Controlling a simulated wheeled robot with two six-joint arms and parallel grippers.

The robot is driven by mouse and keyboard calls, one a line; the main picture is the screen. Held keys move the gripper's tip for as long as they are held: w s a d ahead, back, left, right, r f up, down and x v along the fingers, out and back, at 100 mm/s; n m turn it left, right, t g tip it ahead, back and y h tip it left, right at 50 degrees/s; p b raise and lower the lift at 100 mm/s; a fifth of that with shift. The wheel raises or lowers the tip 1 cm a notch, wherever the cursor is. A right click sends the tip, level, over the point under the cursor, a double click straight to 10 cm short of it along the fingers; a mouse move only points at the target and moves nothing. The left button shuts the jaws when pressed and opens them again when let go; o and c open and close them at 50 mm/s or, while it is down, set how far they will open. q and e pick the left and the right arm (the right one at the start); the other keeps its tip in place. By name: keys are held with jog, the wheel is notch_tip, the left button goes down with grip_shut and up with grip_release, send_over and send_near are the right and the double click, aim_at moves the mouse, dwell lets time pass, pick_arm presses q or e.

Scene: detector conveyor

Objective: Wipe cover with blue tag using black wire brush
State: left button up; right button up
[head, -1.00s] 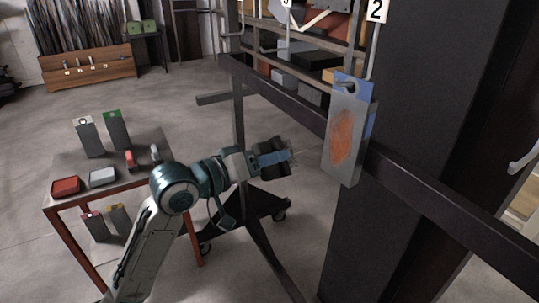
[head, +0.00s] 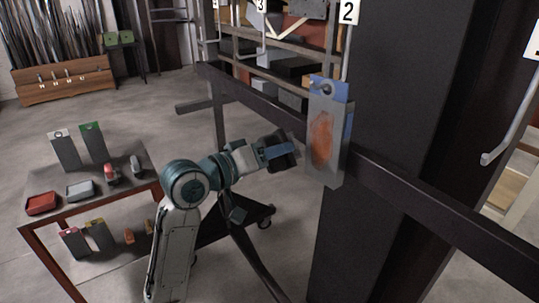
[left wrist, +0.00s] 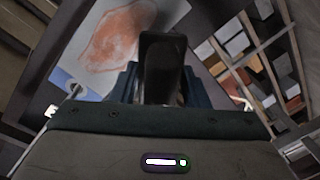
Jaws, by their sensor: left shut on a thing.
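The cover (head: 325,165) is a grey plate with a blue tag (head: 333,88) at its top. It hangs from a hook under the number 2 sign, and an orange-brown patch marks its face. The cover (left wrist: 185,20) and its patch also show in the left wrist view. My left gripper (head: 284,153) is at the left edge of the cover, close to the patch. It is shut on the black brush (left wrist: 160,65), which stands out between the blue fingers. The bristles are hard to make out, and I cannot tell whether they touch the cover. My right gripper is not in view.
A dark rail (head: 440,212) runs behind the cover, beside a wide dark column (head: 400,80). A red-framed table (head: 115,200) at the left carries grey plates, a red block and small tools. Shelves with boxes stand behind the rail. Another hook (head: 508,110) hangs at the right.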

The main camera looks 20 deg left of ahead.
pick_arm(q)
jog(key=shift+w+d, duration=0.1)
jog(key=shift+w, duration=0.05)
dwell(0.5)
jog(key=shift+x, duration=0.8)
jog(key=shift+w+d+p, duration=0.35)
jog(key=shift+w+d, duration=0.05)
jog(key=shift+w, duration=0.15)
